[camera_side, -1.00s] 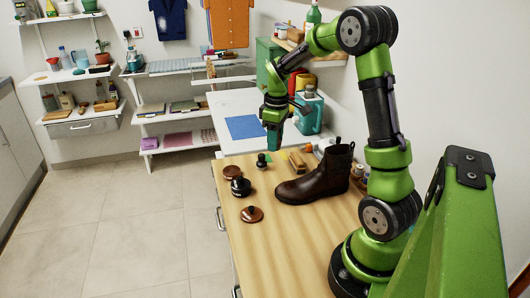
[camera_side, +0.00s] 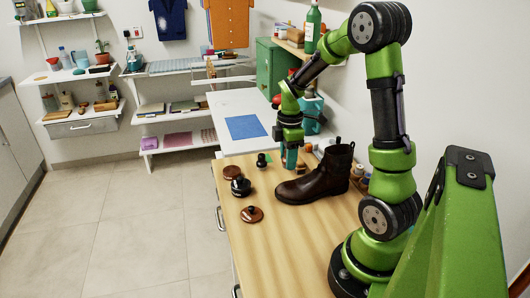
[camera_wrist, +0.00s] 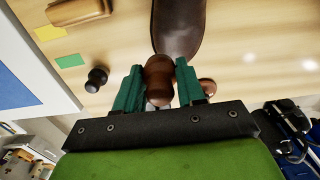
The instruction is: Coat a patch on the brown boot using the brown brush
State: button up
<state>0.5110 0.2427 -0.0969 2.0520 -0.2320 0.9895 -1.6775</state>
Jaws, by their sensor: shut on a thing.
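The brown boot (camera_side: 318,184) stands upright on the wooden table in the side view, toe to the left. Its dark brown toe (camera_wrist: 178,32) shows at the top of the wrist view. My gripper (camera_side: 290,164) points down near the toe. In the wrist view my gripper (camera_wrist: 160,78) is shut with its teal fingers on either side of a rounded brown handle, which I take as the brown brush (camera_wrist: 158,80). The brush's working end is hidden, and I cannot tell whether it touches the boot.
A brown tin (camera_side: 232,173), a black jar (camera_side: 240,187), a brown lid with a knob (camera_side: 252,214) and a black-knobbed piece (camera_side: 262,160) stand left of the boot. A wooden block brush (camera_wrist: 80,12) lies behind. The table's front is clear.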

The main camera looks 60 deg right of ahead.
jog(key=shift+f, duration=1.6)
jog(key=shift+s+a+f, duration=0.15)
jog(key=shift+f, duration=0.3)
jog(key=shift+s+a+f, duration=0.1)
jog(key=shift+a+f, duration=0.05)
jog(key=shift+f, duration=0.25)
jog(key=shift+s+a+r, duration=0.1)
jog(key=shift+s+a, duration=1.15)
jog(key=shift+a, duration=0.1)
jog(key=shift+s+a, duration=0.5)
jog(key=shift+a, duration=0.1)
jog(key=shift+w+d, duration=0.5)
jog(key=shift+d, duration=0.1)
jog(key=shift+w+d, duration=1.5)
jog(key=shift+d, duration=0.2)
jog(key=shift+r, duration=4.1)
